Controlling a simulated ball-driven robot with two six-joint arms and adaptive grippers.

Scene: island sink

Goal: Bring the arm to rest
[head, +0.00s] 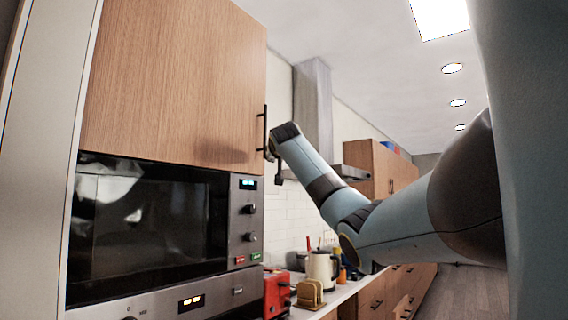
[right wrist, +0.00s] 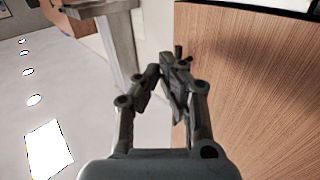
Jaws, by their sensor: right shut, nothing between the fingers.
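My right arm (head: 345,212) comes in from the right in the head view and reaches up toward a closed wooden cabinet door. My right gripper (head: 271,154) is at its far end, close to the door's right edge and the lower end of the black handle (head: 263,130). In the right wrist view the gripper (right wrist: 161,68) is shut with nothing between its fingers. The wooden door (right wrist: 255,90) fills the right of that view. Whether the fingers touch the handle or door cannot be told. My left gripper is not in view.
A built-in microwave (head: 150,215) sits below the cabinet door (head: 175,80). A red toaster (head: 277,293), a toast rack (head: 309,294) and a kettle (head: 321,268) stand on the counter. A range hood (head: 313,110) rises behind the gripper. Open floor (head: 465,292) lies at right.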

